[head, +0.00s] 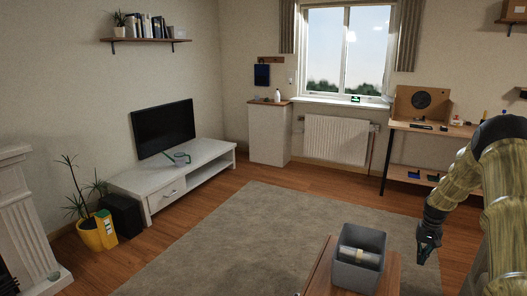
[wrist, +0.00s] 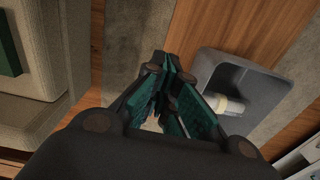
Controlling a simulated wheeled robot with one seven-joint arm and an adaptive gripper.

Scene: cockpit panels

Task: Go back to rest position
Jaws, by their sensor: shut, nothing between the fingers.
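My gripper (head: 428,243) hangs at the lower right of the head view, pointing down, a little to the right of a wooden table. In the wrist view my gripper (wrist: 168,100) has its dark and teal fingers close together, with nothing held between them. A grey open box (head: 358,277) stands on the wooden table, to the left of my gripper and apart from it. A pale cylinder-like item (head: 359,256) lies inside the box. The box also shows at the right of the wrist view (wrist: 212,70).
The wooden table (head: 318,276) is at the bottom of the head view. A grey rug (head: 230,245) covers open floor. A white TV bench (head: 200,178) stands at left, a workbench (head: 398,128) at back right. A beige cushioned seat (wrist: 35,60) shows in the wrist view.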

